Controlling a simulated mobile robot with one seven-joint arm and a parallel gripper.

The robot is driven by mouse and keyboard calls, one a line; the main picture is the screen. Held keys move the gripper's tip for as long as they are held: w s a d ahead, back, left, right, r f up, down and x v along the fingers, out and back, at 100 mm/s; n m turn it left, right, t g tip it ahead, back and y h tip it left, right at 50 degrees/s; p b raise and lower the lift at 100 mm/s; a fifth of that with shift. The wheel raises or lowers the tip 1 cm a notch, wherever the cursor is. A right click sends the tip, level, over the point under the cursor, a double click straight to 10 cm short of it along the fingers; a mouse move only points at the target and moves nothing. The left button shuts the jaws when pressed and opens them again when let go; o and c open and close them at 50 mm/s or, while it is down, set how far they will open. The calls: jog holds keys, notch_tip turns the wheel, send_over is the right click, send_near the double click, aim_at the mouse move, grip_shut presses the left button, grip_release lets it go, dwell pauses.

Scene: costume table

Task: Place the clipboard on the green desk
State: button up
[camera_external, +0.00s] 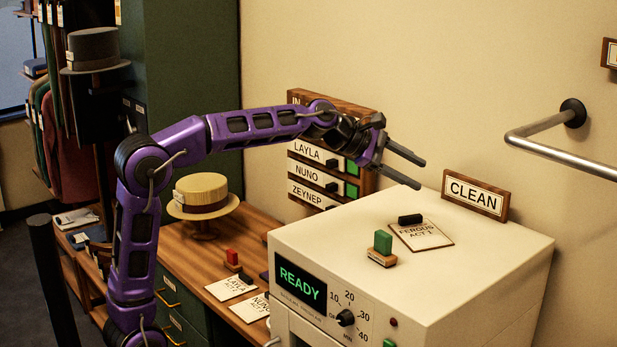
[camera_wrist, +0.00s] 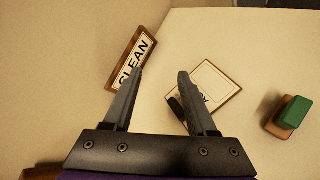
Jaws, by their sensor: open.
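A small board with a brown edge and white paper, which looks like the clipboard (camera_external: 424,236), lies flat on the white machine. It reads "FERGUS ACT I", and a black piece (camera_external: 410,219) sits at its far edge. In the wrist view the clipboard (camera_wrist: 209,85) lies right of centre, partly hidden by my right finger. My gripper (camera_external: 422,175) is open and empty, above the machine top near the clipboard; its two fingers spread apart in the wrist view (camera_wrist: 160,74). The green desk (camera_external: 188,258) has a wooden top and green drawers, and stands left of the machine, partly hidden by my arm.
The white machine (camera_external: 470,275) shows "READY". A green-and-wood stamp (camera_external: 383,243) stands beside the clipboard, and a "CLEAN" sign (camera_external: 475,194) stands behind. The desk holds a straw hat (camera_external: 202,190), a red stamp (camera_external: 232,259) and cards (camera_external: 231,286). A metal rail (camera_external: 560,155) juts from the wall.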

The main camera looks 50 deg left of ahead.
aim_at(406, 217)
jog(key=s+a+r+m+g+y+p, duration=0.1)
jog(key=s+a+r+m+g+y, duration=0.15)
jog(key=m, duration=1.05)
jog(key=s+a+r+m+g+y+p, duration=0.1)
jog(key=s+a+r+m+g+y, duration=0.15)
jog(key=m, duration=0.95)
jog(key=shift+g, duration=0.3)
jog(key=x, duration=0.5)
jog(key=b+x, duration=0.1)
jog(key=x, duration=1.1)
jog(key=shift+w+a+b, duration=0.1)
jog(key=shift+w+b, duration=0.3)
grip_shut()
